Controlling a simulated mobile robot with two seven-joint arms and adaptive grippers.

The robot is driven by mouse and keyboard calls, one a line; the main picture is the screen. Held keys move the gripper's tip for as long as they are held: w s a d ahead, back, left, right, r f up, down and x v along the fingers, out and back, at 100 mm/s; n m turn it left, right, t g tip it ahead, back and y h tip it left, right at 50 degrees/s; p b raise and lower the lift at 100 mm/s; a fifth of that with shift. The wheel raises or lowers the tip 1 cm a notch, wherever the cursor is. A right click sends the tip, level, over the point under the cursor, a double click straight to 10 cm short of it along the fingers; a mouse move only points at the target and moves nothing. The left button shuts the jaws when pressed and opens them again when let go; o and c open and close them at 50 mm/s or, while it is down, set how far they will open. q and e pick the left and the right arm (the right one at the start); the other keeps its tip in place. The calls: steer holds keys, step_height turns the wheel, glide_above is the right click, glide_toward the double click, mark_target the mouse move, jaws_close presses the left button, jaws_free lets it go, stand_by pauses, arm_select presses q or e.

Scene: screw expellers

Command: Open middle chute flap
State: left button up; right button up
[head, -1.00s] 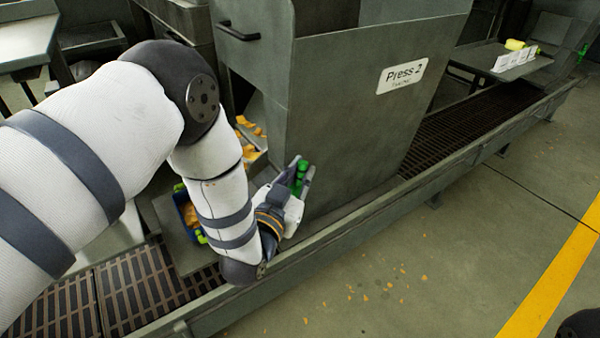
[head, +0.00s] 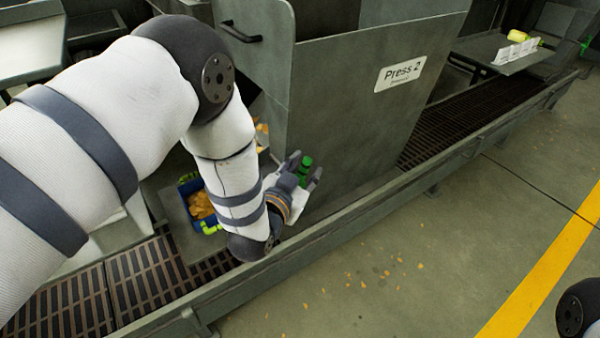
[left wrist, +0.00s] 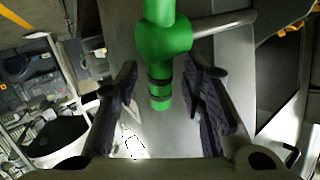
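A green handle (head: 305,166) sits low beside the grey panel of the Press 2 housing (head: 350,120). My left gripper (head: 303,170) is open, with one finger on each side of the handle. In the left wrist view the green handle (left wrist: 165,42) joins a metal rod (left wrist: 225,23), and its lower end reaches between the two dark fingers (left wrist: 163,95). Gaps show on both sides, so the fingers do not grip it. The chute flap itself cannot be made out clearly. My right gripper is out of view; only a dark part of my right arm shows at the lower right.
A blue bin (head: 200,205) with orange-brown pieces stands left of my left forearm. A grated channel with a raised rim (head: 330,230) runs along the press. Crumbs lie on the open floor. A side table (head: 520,62) stands at the back right.

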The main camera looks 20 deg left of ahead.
arm_select(q)
steer(key=v, duration=1.1)
steer(key=shift+s, duration=0.4)
